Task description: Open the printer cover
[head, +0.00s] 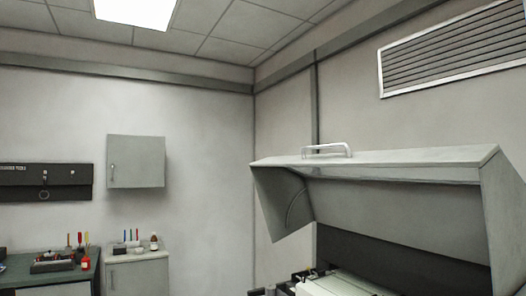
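The printer cover (390,160) is a large grey hood at the right of the head view. It stands raised, with its underside and the space below it showing. A pale bar handle (327,148) sits on its top edge. Below it, part of the printer's inside (335,285) shows, with a pale surface and small dark parts; the lower part is cut off by the frame. My gripper is not in view, and nothing is seen touching the cover or handle.
At the left, a green-topped workbench (45,268) holds tools and small bottles. A small grey cabinet (138,278) stands beside it, and a wall cabinet (137,162) hangs above. A dark tool rack (43,182) is on the wall. A vent (455,52) is high at right.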

